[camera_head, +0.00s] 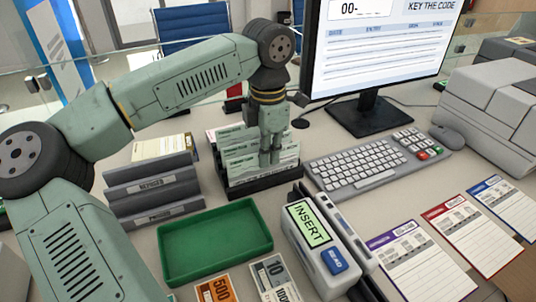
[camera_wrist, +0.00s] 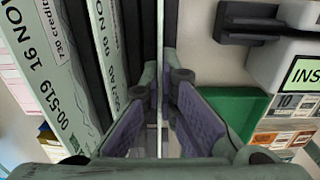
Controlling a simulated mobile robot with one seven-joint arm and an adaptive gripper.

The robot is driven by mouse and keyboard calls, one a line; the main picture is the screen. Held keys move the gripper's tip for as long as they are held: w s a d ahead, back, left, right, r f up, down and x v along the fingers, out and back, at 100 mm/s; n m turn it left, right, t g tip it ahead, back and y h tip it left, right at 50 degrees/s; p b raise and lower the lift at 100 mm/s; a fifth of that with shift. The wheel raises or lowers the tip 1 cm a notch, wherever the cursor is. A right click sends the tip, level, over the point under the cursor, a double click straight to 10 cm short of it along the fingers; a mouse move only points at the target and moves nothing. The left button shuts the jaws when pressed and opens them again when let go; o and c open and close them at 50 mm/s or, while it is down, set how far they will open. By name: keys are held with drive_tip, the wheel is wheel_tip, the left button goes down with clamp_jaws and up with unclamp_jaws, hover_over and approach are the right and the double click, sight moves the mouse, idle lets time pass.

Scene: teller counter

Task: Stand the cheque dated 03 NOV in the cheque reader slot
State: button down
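Several pale green cheques (camera_head: 239,152) stand in a black slotted rack (camera_head: 262,184) in the head view. In the wrist view, the leftmost cheque (camera_wrist: 43,62) reads 16 NOV; the one beside it (camera_wrist: 107,45) shows a partly legible NOV date. A thin cheque edge (camera_wrist: 160,50) shows edge-on between my finger pads; its date is hidden. My gripper (camera_head: 270,160) points down at the rack; in the wrist view its fingers (camera_wrist: 164,85) straddle that edge with a gap around it. The cheque reader (camera_head: 325,250), labelled INSERT, stands at front right; its narrow slot (camera_head: 335,222) looks empty.
A green tray (camera_head: 166,262) lies left of the reader, with banknotes (camera_head: 217,290) in front. Grey labelled trays (camera_head: 152,190) stand left of the rack. The keyboard (camera_head: 365,163) and monitor (camera_head: 368,116) are behind right. Printed slips (camera_head: 424,265) lie at right.

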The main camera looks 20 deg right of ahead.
drive_tip(key=shift+r+p, duration=3.25)
drive_tip(key=shift+r, duration=1.65)
